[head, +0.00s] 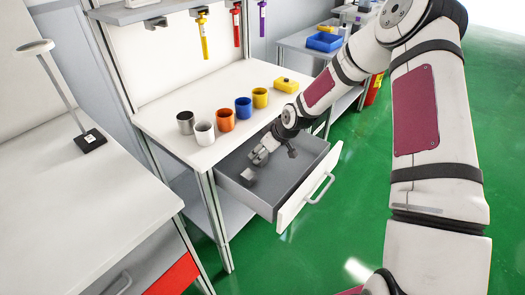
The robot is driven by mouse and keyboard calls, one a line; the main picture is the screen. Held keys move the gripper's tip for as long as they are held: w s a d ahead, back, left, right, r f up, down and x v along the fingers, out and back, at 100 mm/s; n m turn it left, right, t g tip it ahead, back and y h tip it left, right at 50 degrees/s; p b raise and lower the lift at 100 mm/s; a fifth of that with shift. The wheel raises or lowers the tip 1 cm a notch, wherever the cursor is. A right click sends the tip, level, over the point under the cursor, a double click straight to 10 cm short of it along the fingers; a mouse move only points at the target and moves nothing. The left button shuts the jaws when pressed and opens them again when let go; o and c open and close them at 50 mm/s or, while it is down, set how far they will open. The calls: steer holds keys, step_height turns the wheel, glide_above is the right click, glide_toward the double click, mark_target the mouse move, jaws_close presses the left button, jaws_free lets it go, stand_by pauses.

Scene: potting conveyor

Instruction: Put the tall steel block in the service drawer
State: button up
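The service drawer (319,160) is pulled open under the white workbench. My gripper (258,160) is low over the left part of the open drawer. Its fingers are small and partly hidden, so I cannot tell whether they are open or shut. A small grey metallic block (249,175), which looks like the steel block, shows just below the fingertips, at the drawer's left side. I cannot tell whether the fingers touch it or whether it rests on the drawer floor.
A row of grey, white, orange, blue and yellow cups (226,120) stands on the workbench (185,95) above the drawer, beside a yellow object (286,85). A lamp-like stand (88,140) is on the left table (70,215). Green floor (305,260) is clear before the drawer.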

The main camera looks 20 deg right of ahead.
steer(key=shift+r, duration=0.25)
steer(key=s+d+r+m+g+h+p, duration=0.1)
steer(key=s+d+r+h, duration=0.1)
steer(key=s+r, duration=0.8)
steer(key=s+d+r+m+g+h+p, duration=0.1)
steer(key=s+d+r+h, duration=0.15)
steer(key=s+r, duration=0.7)
steer(key=s+a+r+m, duration=0.1)
steer(key=s+r, duration=0.3)
steer(key=s, duration=0.3)
steer(key=s+a+r+m, duration=0.1)
steer(key=s+r+m, duration=0.1)
steer(key=s+r, duration=0.3)
steer(key=s+a+r+m+y, duration=0.1)
steer(key=s+r, duration=0.3)
steer(key=s, duration=0.6)
steer(key=shift+s+r+m, duration=0.3)
steer(key=shift+m, duration=0.3)
steer(key=shift+a, duration=0.1)
